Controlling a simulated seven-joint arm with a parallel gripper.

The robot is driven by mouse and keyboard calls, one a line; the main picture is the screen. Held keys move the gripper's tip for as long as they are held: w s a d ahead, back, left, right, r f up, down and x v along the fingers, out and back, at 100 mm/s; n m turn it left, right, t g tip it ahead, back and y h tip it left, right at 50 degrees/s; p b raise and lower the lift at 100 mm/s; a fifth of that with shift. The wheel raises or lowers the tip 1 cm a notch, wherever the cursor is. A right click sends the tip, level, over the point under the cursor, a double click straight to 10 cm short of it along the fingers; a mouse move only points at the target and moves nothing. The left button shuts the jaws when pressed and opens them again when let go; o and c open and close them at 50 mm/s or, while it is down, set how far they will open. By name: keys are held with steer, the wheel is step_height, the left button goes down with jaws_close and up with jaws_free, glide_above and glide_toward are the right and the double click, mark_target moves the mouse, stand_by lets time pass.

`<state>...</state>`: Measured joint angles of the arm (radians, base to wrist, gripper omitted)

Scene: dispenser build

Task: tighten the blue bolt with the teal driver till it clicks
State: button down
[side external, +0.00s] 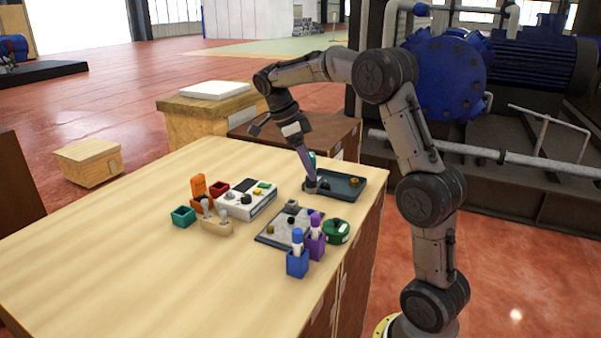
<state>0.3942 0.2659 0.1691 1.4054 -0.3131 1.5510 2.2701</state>
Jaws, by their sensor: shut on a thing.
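A dark round part (325,184) and a brass part (354,182) sit in the tray. I cannot make out the blue bolt.
A grey plate (268,240) with small parts, blue (297,265) and purple (315,247) holders, and a green round container (336,232) stand nearer. A white panel box (248,200), wooden rack (216,225) and teal cup (183,217) are left. The table's left front is clear.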

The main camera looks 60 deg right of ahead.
mark_target(309, 187)
steer(key=shift+f, duration=2.4)
steer(key=shift+f, duration=0.85)
steer(key=m+y, duration=0.1)
steer(key=m, duration=0.2)
steer(key=shift+d, duration=0.15)
steer(key=m, duration=0.2)
steer(key=m+y, duration=0.1)
steer(key=m, duration=0.1)
steer(key=shift+g+y, duration=0.3)
